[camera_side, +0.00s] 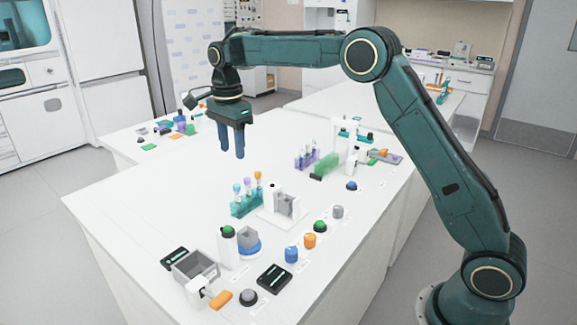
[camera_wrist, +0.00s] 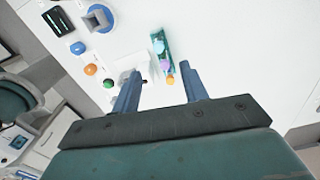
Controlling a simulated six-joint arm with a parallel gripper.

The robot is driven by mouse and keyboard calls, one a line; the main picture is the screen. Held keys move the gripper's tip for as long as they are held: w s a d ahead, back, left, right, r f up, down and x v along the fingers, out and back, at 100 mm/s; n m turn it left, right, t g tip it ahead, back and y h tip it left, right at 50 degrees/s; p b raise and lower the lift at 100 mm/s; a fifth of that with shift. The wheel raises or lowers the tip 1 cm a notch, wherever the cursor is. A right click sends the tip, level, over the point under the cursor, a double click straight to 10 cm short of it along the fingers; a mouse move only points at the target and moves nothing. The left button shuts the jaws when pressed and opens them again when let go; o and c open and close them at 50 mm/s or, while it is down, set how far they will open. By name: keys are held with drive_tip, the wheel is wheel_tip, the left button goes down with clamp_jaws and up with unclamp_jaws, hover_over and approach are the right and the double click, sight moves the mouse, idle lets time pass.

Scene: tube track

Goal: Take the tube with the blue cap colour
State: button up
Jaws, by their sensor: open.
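A teal rack (camera_side: 246,205) stands on the white bench and holds tubes. One tube has a light blue cap (camera_side: 237,188), one a purple cap (camera_side: 247,182) and one an orange cap (camera_side: 258,175). In the wrist view the rack (camera_wrist: 158,33) lies ahead, with the blue cap (camera_wrist: 158,46) farthest, then the purple cap (camera_wrist: 165,65) and the orange cap (camera_wrist: 170,79). My gripper (camera_side: 231,156) is open and empty, pointing down above the bench. It is apart from the tubes and higher than the rack in the side view. The tube bodies are mostly hidden in the wrist view.
A white and grey holder (camera_side: 283,206) stands close beside the rack. Blue (camera_side: 291,254), orange (camera_side: 309,241) and green (camera_side: 320,226) knobs stand nearer the front. A purple rack (camera_side: 306,160) with more tubes and a green block (camera_side: 326,166) are farther right. The bench left of the teal rack is clear.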

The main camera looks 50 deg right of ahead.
sight(236, 185)
drive_tip(key=shift+f, duration=4.15)
drive_tip(key=shift+f, duration=0.1)
drive_tip(key=shift+s+f, duration=0.15)
drive_tip(key=shift+f, duration=2.35)
drive_tip(key=shift+c, duration=0.4)
drive_tip(key=c, duration=0.8)
